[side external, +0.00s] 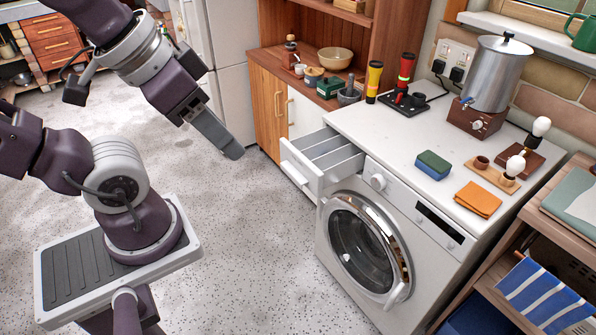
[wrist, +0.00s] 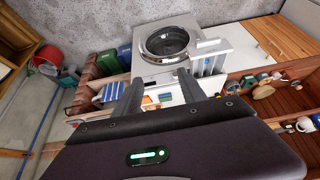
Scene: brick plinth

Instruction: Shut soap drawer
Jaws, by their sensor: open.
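The soap drawer (side external: 299,168) is pulled out from the upper left of the white washing machine (side external: 350,130), its compartments showing from above. It also shows in the wrist view (wrist: 208,63), to the right of the machine's round door. The round door (side external: 362,247) is closed. My gripper (side external: 232,152) is in the air to the left of the drawer's front, apart from it and touching nothing. In the wrist view my two fingers (wrist: 159,78) are spread with nothing held between them. The fingertips overlap each other in the side view.
A wooden cabinet (side external: 266,105) stands behind the drawer. A shelf with a striped towel (side external: 540,295) is at right. Floor before the drawer is clear.

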